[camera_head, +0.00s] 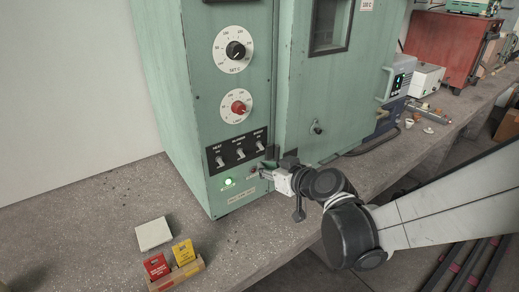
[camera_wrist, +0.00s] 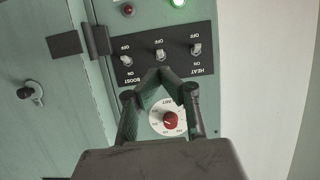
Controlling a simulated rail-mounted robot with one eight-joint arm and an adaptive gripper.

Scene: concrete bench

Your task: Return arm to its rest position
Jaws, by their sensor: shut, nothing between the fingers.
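My gripper (camera_head: 266,173) is in front of the lower front of a green oven (camera_head: 215,120), near the oven's right-hand edge of the control panel. In the wrist view, which shows the panel upside down, my gripper (camera_wrist: 160,72) has its fingertips together with nothing between them. The fingers overlap the black switch plate (camera_wrist: 165,53) and the white dial with a red knob (camera_wrist: 170,119). I cannot tell whether the fingertips touch the oven. My arm (camera_head: 440,205) reaches in from the right.
A lit green lamp (camera_head: 228,182) is low on the panel. A white square tile (camera_head: 154,234) and a wooden holder (camera_head: 180,276) with red and yellow packets lie on the bench at front left. A blue-grey device (camera_head: 398,85) and a red box (camera_head: 440,45) stand further right.

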